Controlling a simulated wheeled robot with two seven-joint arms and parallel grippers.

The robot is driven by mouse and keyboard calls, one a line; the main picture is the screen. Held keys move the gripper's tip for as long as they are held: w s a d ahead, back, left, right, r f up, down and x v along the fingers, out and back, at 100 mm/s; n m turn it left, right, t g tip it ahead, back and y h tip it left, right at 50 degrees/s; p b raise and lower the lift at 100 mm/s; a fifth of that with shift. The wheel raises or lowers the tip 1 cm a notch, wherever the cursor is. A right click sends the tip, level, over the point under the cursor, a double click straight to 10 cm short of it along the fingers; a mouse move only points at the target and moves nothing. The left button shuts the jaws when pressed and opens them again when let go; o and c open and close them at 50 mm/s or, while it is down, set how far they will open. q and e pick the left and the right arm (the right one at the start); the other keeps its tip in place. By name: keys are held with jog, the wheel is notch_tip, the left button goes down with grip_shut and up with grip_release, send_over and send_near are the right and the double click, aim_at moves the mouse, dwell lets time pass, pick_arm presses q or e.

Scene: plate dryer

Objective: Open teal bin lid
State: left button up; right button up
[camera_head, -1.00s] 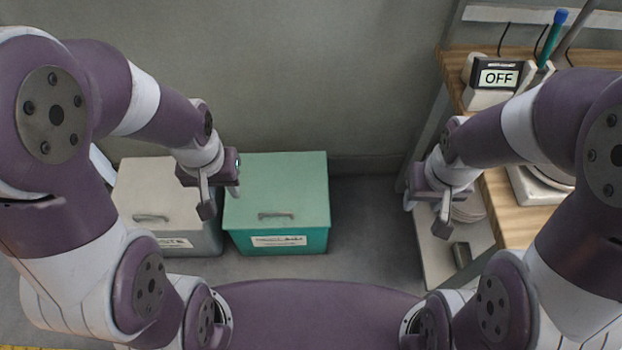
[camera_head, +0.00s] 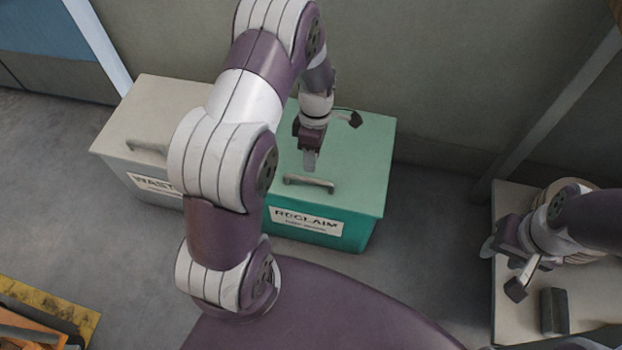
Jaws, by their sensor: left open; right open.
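The teal bin (camera_head: 360,232) stands on the floor against the wall, with a label reading RECLAIM on its front. Its lid (camera_head: 365,150) is shut and has a grey bar handle (camera_head: 308,183) near the front edge. My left gripper (camera_head: 328,142) is open and empty above the lid, just behind the handle; I cannot tell whether it touches the lid. My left arm hides the left part of the teal bin. My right gripper (camera_head: 503,270) is open at the right, over or near a low pale shelf.
A grey bin (camera_head: 140,125) with a shut lid and a WASTE label stands left of the teal bin. The pale shelf (camera_head: 590,290) at right holds stacked round plates (camera_head: 568,190) and a dark block (camera_head: 554,311).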

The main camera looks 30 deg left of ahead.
aim_at(310, 179)
pick_arm(q)
jog(key=f, duration=0.2)
jog(key=f+b, duration=0.1)
jog(key=f, duration=0.1)
jog(key=s+f+b, duration=0.1)
jog(key=f, duration=0.1)
jog(key=shift+s+d+f, duration=0.1)
jog(key=shift+d+f, duration=0.05)
jog(key=shift+f, duration=0.05)
pick_arm(e)
notch_tip(310, 179, down, 3)
jog(key=shift+f, duration=0.1)
pick_arm(q)
grip_shut()
jog(key=shift+r, duration=0.15)
